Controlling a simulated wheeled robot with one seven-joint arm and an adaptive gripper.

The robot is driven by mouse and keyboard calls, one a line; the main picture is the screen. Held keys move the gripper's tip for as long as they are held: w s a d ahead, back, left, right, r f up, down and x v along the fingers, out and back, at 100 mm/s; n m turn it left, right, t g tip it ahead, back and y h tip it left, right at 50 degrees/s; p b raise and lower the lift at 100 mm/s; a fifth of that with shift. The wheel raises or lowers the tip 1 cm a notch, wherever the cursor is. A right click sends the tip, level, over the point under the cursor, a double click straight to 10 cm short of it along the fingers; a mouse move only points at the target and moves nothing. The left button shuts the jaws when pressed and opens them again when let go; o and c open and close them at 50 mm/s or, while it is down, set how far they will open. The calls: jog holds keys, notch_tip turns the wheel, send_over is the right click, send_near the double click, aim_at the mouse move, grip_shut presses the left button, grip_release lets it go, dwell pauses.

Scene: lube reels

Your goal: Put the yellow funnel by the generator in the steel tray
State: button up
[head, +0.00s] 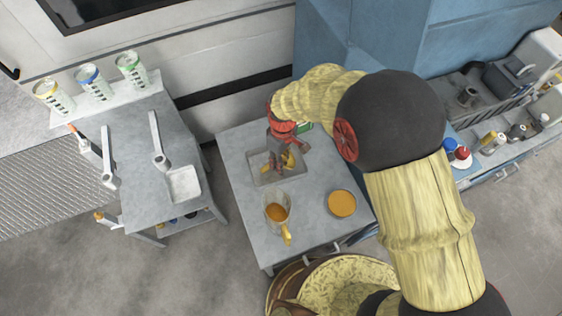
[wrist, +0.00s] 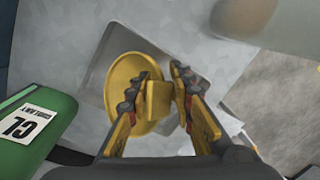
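The steel tray (head: 262,179) stands on the grey table toward its back. The yellow funnel (wrist: 124,82) shows best in the wrist view, its round mouth over the left part of the tray (wrist: 97,70). Its narrow part lies between the fingers of my gripper (wrist: 167,90), close to the left finger; a slim gap seems to show on the right. I cannot tell whether the fingers press on it, or whether the funnel rests on the tray floor. In the head view my gripper (head: 288,158) is over the tray and partly hides the funnel.
A clear jug with orange contents (head: 277,212) and an orange round dish (head: 341,203) stand nearer on the same table. A green container (wrist: 35,128) is close left of my gripper in the wrist view. A second table (head: 140,185) with bottles stands to the left.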

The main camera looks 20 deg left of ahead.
jog(key=o, duration=0.5)
jog(key=shift+r, duration=0.1)
jog(key=r, duration=0.4)
jog(key=w+r, duration=0.1)
jog(key=r, duration=0.6)
jog(key=shift+w+a+r, duration=0.1)
jog(key=shift+w+r, duration=0.1)
jog(key=shift+r, duration=0.2)
jog(key=shift+m, duration=0.3)
jog(key=shift+s+f+m, duration=0.1)
jog(key=shift+f+m, duration=0.1)
jog(key=shift+m, duration=0.1)
jog(key=s+d+r+m+t+b, duration=0.1)
jog(key=s+d+r+m+t, duration=0.1)
jog(key=d+r, duration=0.4)
jog(key=s+d+r+m+t+b, duration=0.1)
jog(key=s+d+r+m, duration=0.4)
jog(key=d, duration=1.1)
jog(key=s+d+r+m+t+b, duration=0.2)
jog(key=d+r+m, duration=0.4)
jog(key=d, duration=0.5)
jog(key=shift+s+d+r+t, duration=0.2)
jog(key=shift+s+r+t, duration=0.7)
jog(key=shift+s, duration=0.25)
